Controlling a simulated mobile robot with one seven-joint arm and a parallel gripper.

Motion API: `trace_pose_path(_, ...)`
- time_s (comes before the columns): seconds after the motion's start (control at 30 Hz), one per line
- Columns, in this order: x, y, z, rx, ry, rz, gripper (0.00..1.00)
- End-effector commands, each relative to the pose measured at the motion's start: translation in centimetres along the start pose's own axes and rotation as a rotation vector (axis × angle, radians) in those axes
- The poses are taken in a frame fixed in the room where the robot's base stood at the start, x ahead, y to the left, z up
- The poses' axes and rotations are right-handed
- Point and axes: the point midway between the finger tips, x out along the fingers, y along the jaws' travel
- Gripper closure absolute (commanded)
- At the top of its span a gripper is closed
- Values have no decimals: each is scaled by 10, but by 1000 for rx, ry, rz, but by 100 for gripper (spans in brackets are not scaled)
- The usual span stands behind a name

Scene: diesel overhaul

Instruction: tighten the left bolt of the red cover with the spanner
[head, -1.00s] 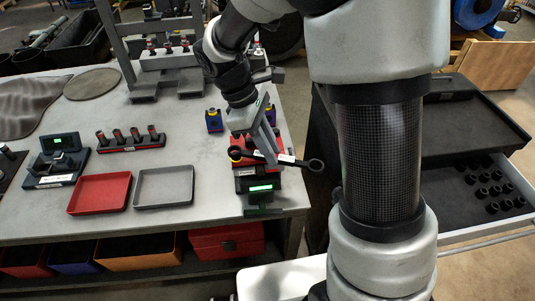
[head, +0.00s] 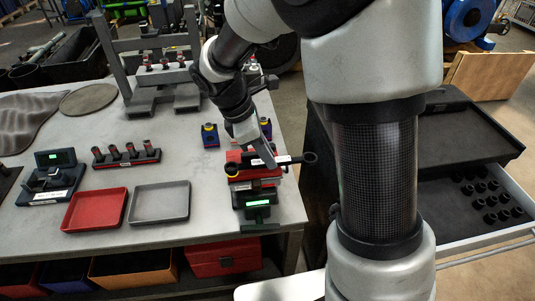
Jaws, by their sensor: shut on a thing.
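My gripper (head: 266,157) is shut on the dark spanner (head: 296,159) above the red cover. The spanner's ring end shows at the right, and a white label is on its shaft. The red cover (head: 240,172) sits on a dark fixture with a lit green display (head: 257,203), near the front right of the table. A yellow round part (head: 231,169) shows at the cover's left side. The spanner's left end lies near it, but I cannot tell whether it is on the left bolt. The gripper hides much of the cover's top.
A red tray (head: 95,209) and a grey tray (head: 160,201) lie left of the fixture. A red rack (head: 126,156) holds several dark sockets. An open drawer (head: 480,205) is at the right.

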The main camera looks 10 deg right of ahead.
Motion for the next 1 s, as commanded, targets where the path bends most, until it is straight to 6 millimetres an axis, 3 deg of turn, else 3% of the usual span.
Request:
trace_pose_path(0.2,12,0,-5,1,0,0,100)
trace_pose_path(0.53,11,-1,-5,11,0,-4,100)
trace_pose_path(0.77,10,-24,-8,256,0,-106,100)
trace_pose_path(1.0,10,-27,-9,281,0,-116,100)
